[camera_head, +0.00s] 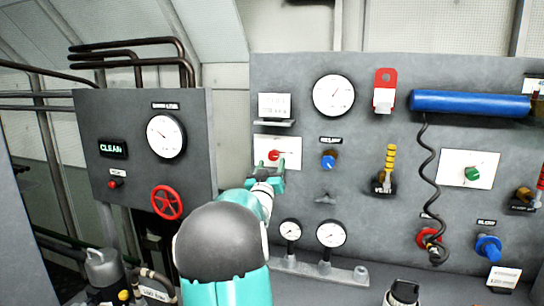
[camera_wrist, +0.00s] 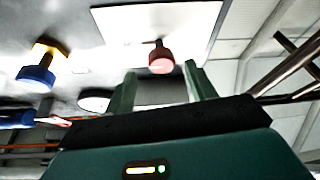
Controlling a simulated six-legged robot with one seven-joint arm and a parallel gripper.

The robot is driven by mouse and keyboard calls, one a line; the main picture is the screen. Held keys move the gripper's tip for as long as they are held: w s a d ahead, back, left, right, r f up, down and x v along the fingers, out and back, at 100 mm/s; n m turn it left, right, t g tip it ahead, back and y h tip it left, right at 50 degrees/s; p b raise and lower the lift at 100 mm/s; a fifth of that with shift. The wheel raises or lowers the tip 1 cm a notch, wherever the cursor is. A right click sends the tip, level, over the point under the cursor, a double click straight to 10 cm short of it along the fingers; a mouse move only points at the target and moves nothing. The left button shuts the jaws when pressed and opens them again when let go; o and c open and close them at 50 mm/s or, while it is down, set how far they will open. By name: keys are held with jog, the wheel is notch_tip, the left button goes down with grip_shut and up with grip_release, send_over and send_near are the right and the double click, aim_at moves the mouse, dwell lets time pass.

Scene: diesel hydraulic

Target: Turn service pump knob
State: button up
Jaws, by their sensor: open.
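A red knob (camera_head: 274,155) sits on a white plate (camera_head: 290,146) at the left part of the large grey panel. I cannot read a label that names it as the service pump knob. My gripper (camera_head: 268,168) is open and empty, just in front of and slightly below this knob in the head view. In the wrist view the red knob (camera_wrist: 161,58) shows beyond the gap between the two fingertips (camera_wrist: 160,78), and the fingers do not appear to hold it. The white plate (camera_wrist: 195,20) lies behind the knob.
A blue knob (camera_head: 329,160) is close to the right, also in the wrist view (camera_wrist: 38,75). A green knob (camera_head: 472,173) is on another white plate farther right. A gauge (camera_head: 334,95) is above. The left panel has a red handwheel (camera_head: 167,202).

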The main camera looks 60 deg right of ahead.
aim_at(273, 157)
jog(key=x, duration=0.5)
jog(key=shift+w+d+r, duration=0.15)
jog(key=shift+w+d, duration=0.05)
jog(key=shift+d, duration=0.05)
jog(key=c, duration=1)
